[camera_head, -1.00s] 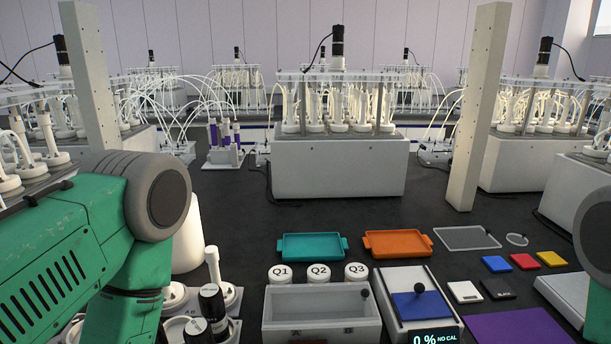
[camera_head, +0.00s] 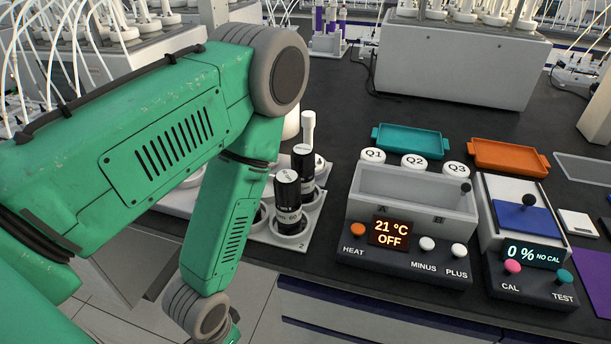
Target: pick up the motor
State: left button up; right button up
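Two black cylinders with white print stand upright in a grey holder at the left of the bench; they look like motors. The nearer black cylinder (camera_head: 287,197) sits in a round holder slot by the number 2. The farther black cylinder (camera_head: 302,165) stands just behind it. My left arm comes in from the left, and its green forearm hangs down just left of the holder (camera_head: 306,232), hiding part of it. The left gripper is below the picture edge. My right arm and gripper are out of view.
A heating bath (camera_head: 410,200) with buttons and a 21 °C display stands right of the holder. A white post (camera_head: 309,132) rises behind the cylinders. Teal (camera_head: 408,141) and orange (camera_head: 508,157) trays lie behind. The bench's front edge runs below the holder.

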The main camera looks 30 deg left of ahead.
aim_at(303, 155)
jog(key=k+j+z, duration=0.2)
jog(key=j+z, duration=0.2)
jog(key=j, duration=0.15)
jog(key=k+j+z, duration=0.25)
jog(key=j+z, duration=0.15)
jog(key=k+j+z, duration=0.4)
jog(key=i+j, duration=0.05)
jog(key=j, duration=0.05)
